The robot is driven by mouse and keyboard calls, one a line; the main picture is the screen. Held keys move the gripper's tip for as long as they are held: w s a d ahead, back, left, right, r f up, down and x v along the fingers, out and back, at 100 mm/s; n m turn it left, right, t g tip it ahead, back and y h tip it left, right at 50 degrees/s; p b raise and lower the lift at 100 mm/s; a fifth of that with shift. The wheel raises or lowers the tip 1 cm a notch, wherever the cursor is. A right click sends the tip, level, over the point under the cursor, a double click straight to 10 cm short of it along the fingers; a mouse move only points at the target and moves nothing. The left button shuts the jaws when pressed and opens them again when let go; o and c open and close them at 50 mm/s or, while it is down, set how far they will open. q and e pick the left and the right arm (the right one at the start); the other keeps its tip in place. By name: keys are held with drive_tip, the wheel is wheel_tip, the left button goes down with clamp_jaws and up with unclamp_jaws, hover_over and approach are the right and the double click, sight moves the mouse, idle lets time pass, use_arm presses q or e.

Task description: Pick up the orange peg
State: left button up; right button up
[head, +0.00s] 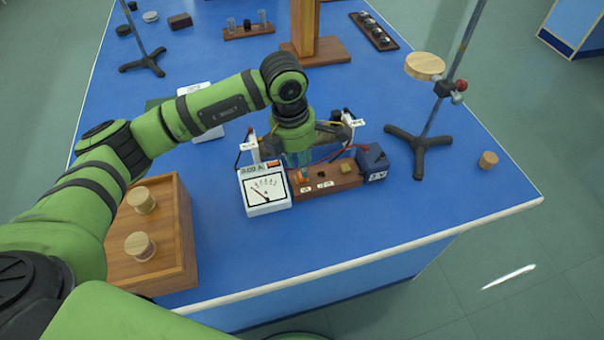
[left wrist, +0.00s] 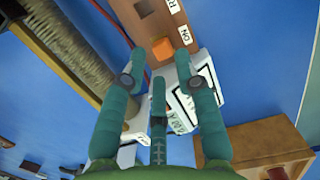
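The orange peg (head: 303,175) stands at the left end of a brown wooden board (head: 341,180). It is partly hidden by my left gripper (head: 300,160) in the head view. In the left wrist view the peg (left wrist: 162,48) shows as an orange block on the board, just beyond the fingertips. My left gripper (left wrist: 160,62) points down with its teal fingers spread, and nothing is held between them. The gap between fingertips and peg is hard to judge. My right gripper is in neither view.
A white meter (head: 264,190) stands close left of the board, and a dark box (head: 372,160) is at its right end. A red wire crosses behind. A stand (head: 418,145) is farther right, and a wooden crate (head: 187,235) is at left. The blue table (head: 400,220) is clear in front.

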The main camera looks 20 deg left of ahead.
sight(302, 178)
use_arm(q)
wheel_tip(302, 178, down, 3)
drive_tip(key=shift+s+d+f+p, duration=0.1)
drive_tip(key=shift+f+p, duration=0.05)
drive_tip(key=shift+p, duration=0.25)
drive_tip(key=shift+f, duration=0.15)
drive_tip(key=c, duration=0.6)
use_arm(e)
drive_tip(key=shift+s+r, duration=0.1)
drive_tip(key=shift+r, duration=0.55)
